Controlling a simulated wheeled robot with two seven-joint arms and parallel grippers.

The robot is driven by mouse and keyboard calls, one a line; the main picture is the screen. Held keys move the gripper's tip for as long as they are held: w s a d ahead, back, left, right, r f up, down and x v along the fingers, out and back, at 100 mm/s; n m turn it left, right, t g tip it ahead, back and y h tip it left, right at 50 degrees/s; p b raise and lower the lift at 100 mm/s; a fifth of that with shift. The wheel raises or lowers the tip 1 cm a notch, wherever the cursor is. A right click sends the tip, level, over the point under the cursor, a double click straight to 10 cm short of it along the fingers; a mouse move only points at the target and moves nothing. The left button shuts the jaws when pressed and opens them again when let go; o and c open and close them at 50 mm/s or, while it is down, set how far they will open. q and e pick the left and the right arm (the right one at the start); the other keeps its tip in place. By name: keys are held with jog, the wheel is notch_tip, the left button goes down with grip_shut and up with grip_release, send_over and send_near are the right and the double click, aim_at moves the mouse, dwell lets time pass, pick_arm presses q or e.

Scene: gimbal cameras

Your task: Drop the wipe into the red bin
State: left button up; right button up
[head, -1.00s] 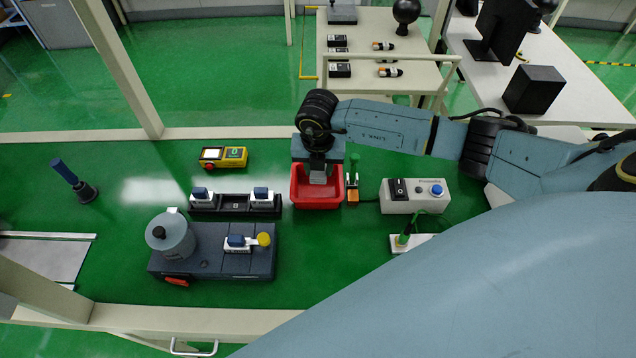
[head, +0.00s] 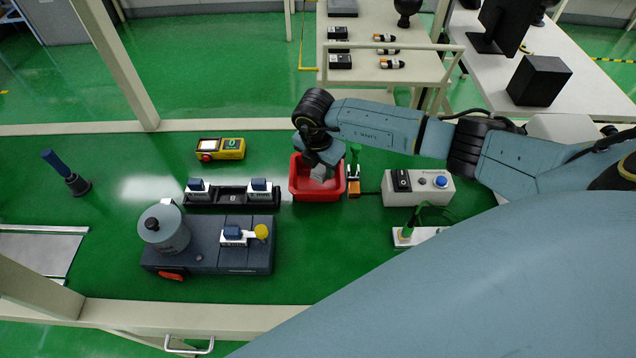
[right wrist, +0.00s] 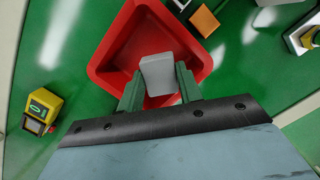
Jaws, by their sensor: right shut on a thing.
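The red bin (head: 317,190) stands on the green table in the middle of the head view; it fills the middle of the right wrist view (right wrist: 115,45). My right gripper (head: 320,165) is over the bin, pointing down and tilted. It is shut on the wipe, a light grey-white block-like piece (head: 321,173). In the right wrist view the wipe (right wrist: 158,72) sits between the two green fingers of my right gripper (right wrist: 158,85), with the bin's inside behind it. How far it is above the bin floor I cannot tell. My left gripper is not in view.
Right of the bin stand a small orange-and-green item (head: 354,180) and a white switch box (head: 418,187). Left are a black holder (head: 230,197), a dark unit with a grey pot (head: 205,255) and a yellow meter (head: 220,149). Green table is clear in front of the bin.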

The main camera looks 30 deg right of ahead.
jog(key=shift+f, duration=0.45)
jog(key=shift+r, duration=0.1)
jog(key=o, duration=1)
jog(key=shift+o, duration=0.2)
notch_tip(320, 180, up, 13)
jog(key=a, duration=0.2)
jog(key=shift+s+r, duration=0.15)
jog(key=shift+s, duration=0.2)
